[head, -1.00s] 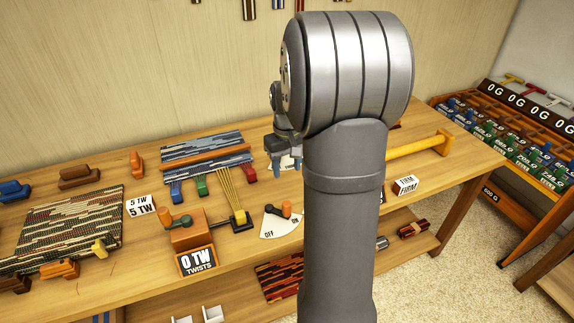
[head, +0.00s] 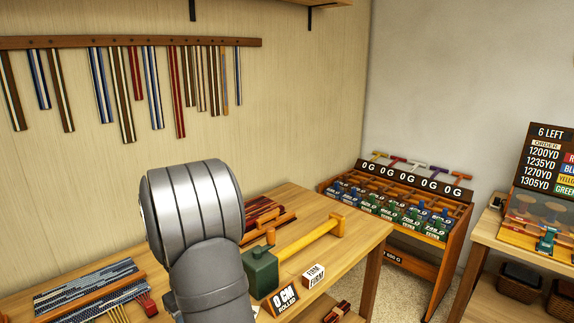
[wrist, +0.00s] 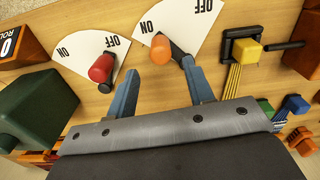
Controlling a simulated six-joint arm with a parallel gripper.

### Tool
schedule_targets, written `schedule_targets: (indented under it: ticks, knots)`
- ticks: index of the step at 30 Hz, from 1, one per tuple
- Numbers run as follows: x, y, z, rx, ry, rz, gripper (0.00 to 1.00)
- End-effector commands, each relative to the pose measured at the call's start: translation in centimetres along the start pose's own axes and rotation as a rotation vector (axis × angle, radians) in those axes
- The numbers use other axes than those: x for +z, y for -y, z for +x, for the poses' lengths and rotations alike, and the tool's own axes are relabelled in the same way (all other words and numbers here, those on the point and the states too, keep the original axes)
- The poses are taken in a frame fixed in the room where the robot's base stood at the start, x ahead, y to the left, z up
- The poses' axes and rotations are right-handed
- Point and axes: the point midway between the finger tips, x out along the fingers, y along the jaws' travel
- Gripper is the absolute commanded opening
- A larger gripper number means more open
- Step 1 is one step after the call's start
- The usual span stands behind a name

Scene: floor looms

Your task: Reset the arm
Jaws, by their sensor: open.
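My gripper (wrist: 160,68) shows in the wrist view with its two blue-grey fingers spread and nothing held between them. It is above the bench, with an orange knob (wrist: 160,48) on a dark lever just beyond the fingertips. That lever sits on a white ON/OFF dial plate (wrist: 183,20). I cannot tell whether a finger touches the lever. A red knob (wrist: 101,68) on a second ON/OFF dial plate (wrist: 72,50) is to the left. In the head view my arm fills the lower left-centre, and the gripper is hidden there.
A green block (head: 262,272), a yellow-orange roller (head: 310,238) and a "0 CM" sign (head: 284,297) stand on the bench. A woven piece (head: 88,285) lies left of my arm. A rack (head: 420,210) of small weights and an order board (head: 552,165) are at the right.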

Motion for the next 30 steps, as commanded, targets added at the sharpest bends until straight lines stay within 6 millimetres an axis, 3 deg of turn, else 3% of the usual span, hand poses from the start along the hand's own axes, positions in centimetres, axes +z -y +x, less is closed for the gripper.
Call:
schedule_targets:
  ticks: [6,12,19,30]
  knots:
    - [0.1,0.0,4.4,-0.002,0.004,0.000,0.48]
    - [0.1,0.0,6.9,-0.001,0.003,0.000,0.48]
    - [0.1,0.0,7.9,-0.001,0.001,0.000,0.48]
    - [0.0,0.0,7.5,0.000,0.000,0.002,0.48]
